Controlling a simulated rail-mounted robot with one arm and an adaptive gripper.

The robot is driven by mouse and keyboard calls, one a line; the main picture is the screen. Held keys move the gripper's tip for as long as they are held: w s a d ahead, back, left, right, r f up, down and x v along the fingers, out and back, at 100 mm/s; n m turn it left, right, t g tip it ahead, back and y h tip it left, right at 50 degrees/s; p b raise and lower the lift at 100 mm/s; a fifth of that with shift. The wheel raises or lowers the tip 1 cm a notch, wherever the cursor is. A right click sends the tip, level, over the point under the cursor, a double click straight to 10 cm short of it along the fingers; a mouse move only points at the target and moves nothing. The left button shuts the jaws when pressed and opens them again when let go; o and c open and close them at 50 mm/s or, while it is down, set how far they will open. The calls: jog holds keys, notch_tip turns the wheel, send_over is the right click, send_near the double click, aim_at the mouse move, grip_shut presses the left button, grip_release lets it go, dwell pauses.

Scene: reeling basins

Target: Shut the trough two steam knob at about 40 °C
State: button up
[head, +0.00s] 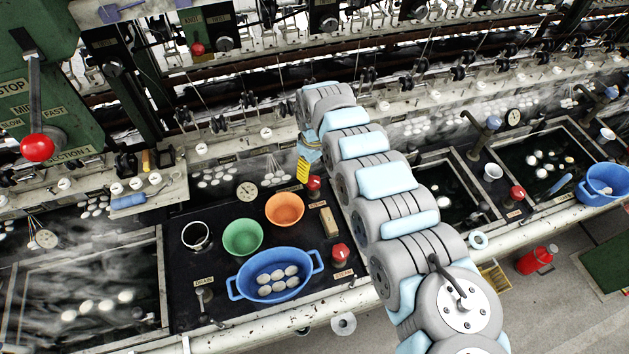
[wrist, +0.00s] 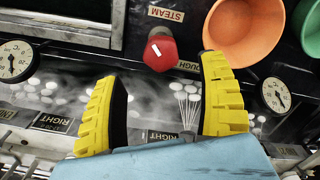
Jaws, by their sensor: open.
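A red steam knob (wrist: 160,52) with a slanted white mark is in the wrist view, beside a STEAM label (wrist: 174,13). A label by it is partly hidden, so I cannot read its trough number. In the head view a red knob (head: 314,184) stands just beside my gripper (head: 303,172). My gripper (wrist: 160,70) is open, its yellow fingers apart on either side of the knob's line and not visibly touching it. Round °C dials show at the right (wrist: 275,95) and left (wrist: 14,61) of the wrist view; their readings are too small to tell surely.
An orange bowl (head: 284,210) is close to the knob, with a green bowl (head: 243,237) and a blue basin (head: 240,285) of cocoons nearby. Another red knob (head: 340,253) is at the front. Steam rises from the left trough (head: 160,255).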

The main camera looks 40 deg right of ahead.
aim_at(314, 181)
notch_tip(314, 181, down, 7)
jog(key=shift+r+b, duration=0.2)
jog(key=shift+b, duration=0.2)
jog(key=c, duration=1.2)
